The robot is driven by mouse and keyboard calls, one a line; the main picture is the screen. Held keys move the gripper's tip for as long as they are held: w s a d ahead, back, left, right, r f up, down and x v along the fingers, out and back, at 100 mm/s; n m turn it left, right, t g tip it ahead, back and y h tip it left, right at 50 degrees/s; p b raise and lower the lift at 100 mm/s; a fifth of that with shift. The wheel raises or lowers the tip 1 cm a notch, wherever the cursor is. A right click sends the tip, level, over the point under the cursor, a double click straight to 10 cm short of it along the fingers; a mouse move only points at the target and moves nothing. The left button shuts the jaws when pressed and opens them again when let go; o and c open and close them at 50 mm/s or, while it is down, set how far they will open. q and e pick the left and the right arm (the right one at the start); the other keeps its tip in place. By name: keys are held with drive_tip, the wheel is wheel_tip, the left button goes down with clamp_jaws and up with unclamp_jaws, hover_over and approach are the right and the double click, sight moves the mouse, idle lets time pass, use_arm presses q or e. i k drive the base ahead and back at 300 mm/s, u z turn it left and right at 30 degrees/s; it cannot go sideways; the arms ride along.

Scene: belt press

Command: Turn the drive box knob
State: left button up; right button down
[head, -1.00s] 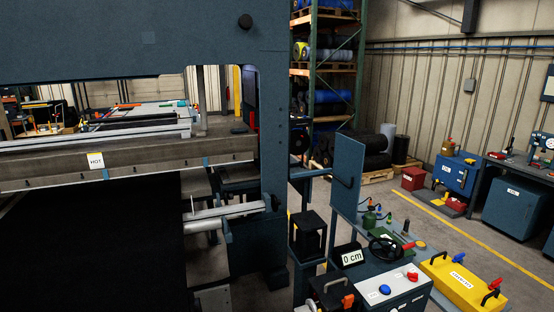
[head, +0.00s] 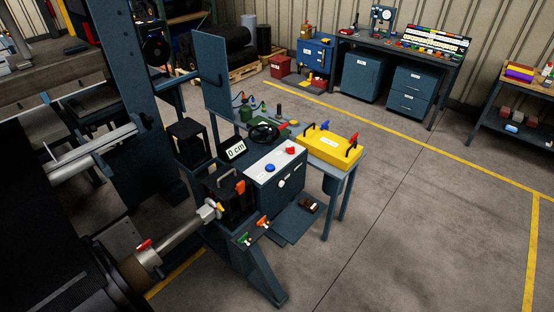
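A dark blue box (head: 288,189) with a light grey top panel stands at the middle of the head view, and seems to be the drive box. Its top carries a blue button (head: 270,168) and a red button (head: 290,150). A small pale round part (head: 282,184) on its front face may be the knob; it is too small to tell its setting. A black handwheel (head: 263,134) and a "0 cm" display (head: 236,150) are behind the box. Neither of my grippers is in view.
A yellow case (head: 328,144) sits on the stand right of the box. A light shaft (head: 182,231) with a red handle (head: 144,245) lies left of it, beside the dark press (head: 45,235). The floor (head: 400,230) to the right is clear.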

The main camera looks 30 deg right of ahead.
sight(290, 150)
drive_tip(key=z, duration=2.45)
drive_tip(key=i, duration=1.65)
drive_tip(key=u, duration=2.85)
